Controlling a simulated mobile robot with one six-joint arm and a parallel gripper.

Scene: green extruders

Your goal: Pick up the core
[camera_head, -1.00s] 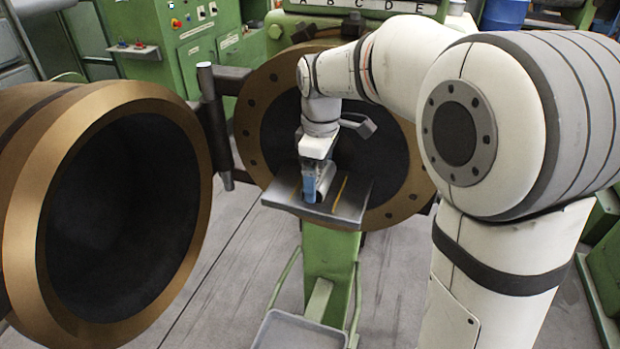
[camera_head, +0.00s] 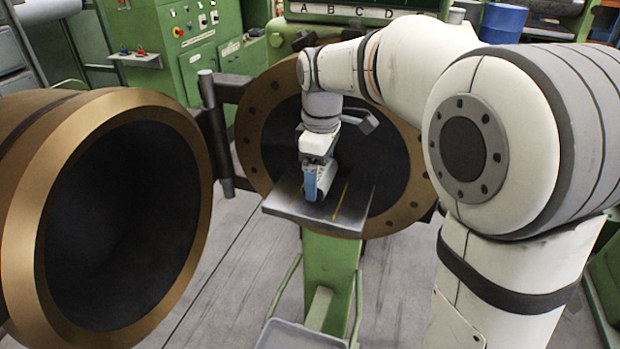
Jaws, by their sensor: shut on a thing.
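The core (camera_head: 328,176) is a small pale cylinder, mostly hidden behind my gripper. It is at the dark grey plate (camera_head: 290,205) on top of the green stand. My gripper (camera_head: 313,193), with a blue finger pointing down, is over the left part of the plate and shut on the core. The far finger is hidden. I cannot tell whether the core still touches the plate.
A large bronze ring with a dark opening (camera_head: 280,165) stands right behind the plate. A big open bronze cylinder (camera_head: 190,240) fills the left. A green stand (camera_head: 328,262) carries the plate, with a grey tray (camera_head: 300,338) below. Green control cabinets (camera_head: 200,55) stand behind.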

